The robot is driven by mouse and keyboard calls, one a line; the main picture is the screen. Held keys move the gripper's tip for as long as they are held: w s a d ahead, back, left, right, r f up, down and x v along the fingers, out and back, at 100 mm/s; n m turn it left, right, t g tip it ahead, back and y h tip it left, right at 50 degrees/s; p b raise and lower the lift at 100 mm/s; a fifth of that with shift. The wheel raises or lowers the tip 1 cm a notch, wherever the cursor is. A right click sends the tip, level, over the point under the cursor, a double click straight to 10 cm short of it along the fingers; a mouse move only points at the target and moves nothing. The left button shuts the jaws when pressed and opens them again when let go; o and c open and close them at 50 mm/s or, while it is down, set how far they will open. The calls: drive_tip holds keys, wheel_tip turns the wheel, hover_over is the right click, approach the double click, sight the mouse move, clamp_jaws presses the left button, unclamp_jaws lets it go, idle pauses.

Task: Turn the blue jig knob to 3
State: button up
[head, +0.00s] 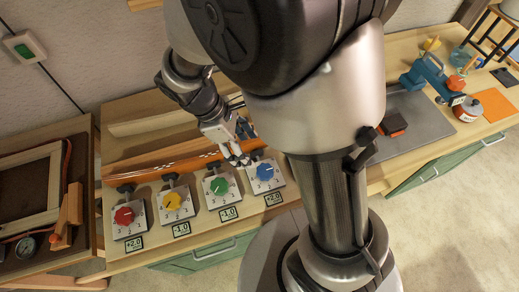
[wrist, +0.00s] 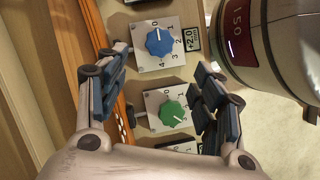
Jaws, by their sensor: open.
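The blue knob (head: 265,172) sits on a pale square plate at the right end of a row of jig knobs. In the wrist view the blue knob (wrist: 159,41) has numbers round it, and its white mark seems to point toward the top of the picture; the exact setting is too small to tell. A small display (wrist: 192,39) beside it reads +2.0. My gripper (head: 238,160) is just left of and behind the blue knob in the head view. In the wrist view my gripper (wrist: 163,65) is open and empty, its fingers apart on either side, below the blue knob.
The green (head: 219,186), yellow (head: 172,201) and red (head: 124,215) knobs stand to the left, each with a display. An orange lath (head: 165,170) runs behind them. My arm hides the bench's middle. A teal tool (head: 428,76) stands at right.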

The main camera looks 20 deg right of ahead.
sight(265, 170)
drive_tip(key=b+x, duration=0.4)
drive_tip(key=x, duration=0.8)
drive_tip(key=shift+d+f, duration=0.1)
drive_tip(key=shift+f, duration=0.3)
drive_tip(key=shift+c, duration=0.3)
drive_tip(key=c, duration=1)
